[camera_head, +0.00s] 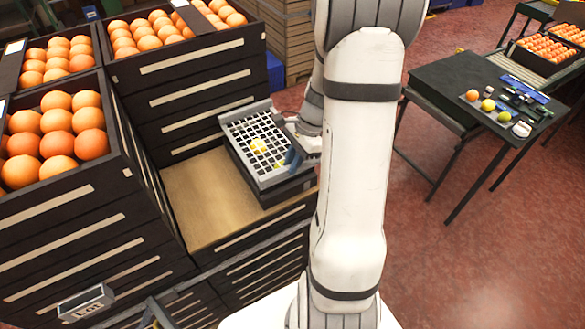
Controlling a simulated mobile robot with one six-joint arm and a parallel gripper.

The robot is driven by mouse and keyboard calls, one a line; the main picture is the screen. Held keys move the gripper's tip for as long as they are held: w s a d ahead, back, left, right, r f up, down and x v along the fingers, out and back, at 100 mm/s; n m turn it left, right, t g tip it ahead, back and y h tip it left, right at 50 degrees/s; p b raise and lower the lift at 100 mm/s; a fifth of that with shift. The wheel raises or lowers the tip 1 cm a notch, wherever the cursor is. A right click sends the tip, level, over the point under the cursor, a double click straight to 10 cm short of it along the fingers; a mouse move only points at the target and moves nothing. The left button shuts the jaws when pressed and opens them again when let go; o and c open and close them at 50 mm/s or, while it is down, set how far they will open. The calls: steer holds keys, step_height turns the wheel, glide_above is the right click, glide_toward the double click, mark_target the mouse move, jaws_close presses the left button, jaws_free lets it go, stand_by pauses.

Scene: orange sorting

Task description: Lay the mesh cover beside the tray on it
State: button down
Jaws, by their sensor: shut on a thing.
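The mesh cover (246,131), a pale grid with a grey rim, is over the dark tray (288,190) on the wooden top of the crate stack. Yellow fruit (258,146) shows through its holes. My gripper (294,154) is at the cover's right side and is shut on it. The fingertips are small and partly hidden by my white arm. The cover roughly lines up with the tray. I cannot tell whether it rests on the tray or hangs just above it.
Black crates filled with oranges (55,135) stand at the left and behind. Bare wood (205,195) lies left of the tray. A dark table (455,85) with fruit and small items stands at the right. Red floor (480,265) is open at the lower right.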

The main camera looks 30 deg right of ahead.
step_height(320, 180, down, 3)
steer(key=shift+s+f, duration=0.1)
steer(key=shift+w+f+p, duration=0.3)
steer(key=shift+f+p, duration=0.15)
steer(key=shift+p, duration=0.1)
steer(key=shift+f+b, duration=0.4)
steer(key=shift+f, duration=0.05)
steer(key=c, duration=1.4)
jaws_free()
steer(key=shift+o, duration=0.2)
